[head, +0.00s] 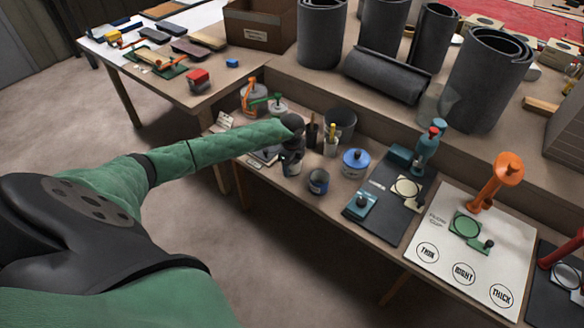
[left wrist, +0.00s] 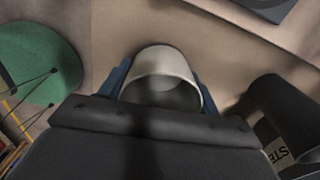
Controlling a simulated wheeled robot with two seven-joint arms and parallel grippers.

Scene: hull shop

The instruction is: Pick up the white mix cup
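The white mix cup (left wrist: 167,62) is between the two blue fingers of my left gripper (left wrist: 162,88) in the left wrist view, with its open mouth towards the camera. A finger lies close against each side of it, but whether both press on it is not clear. In the head view my left gripper (head: 292,160) is over the left part of the workbench, and the cup there is mostly hidden by the gripper. My right gripper is not in view.
A dark blue tin (head: 318,182) stands just in front of the gripper. Grey rolls (head: 385,74) fill the raised shelf behind.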

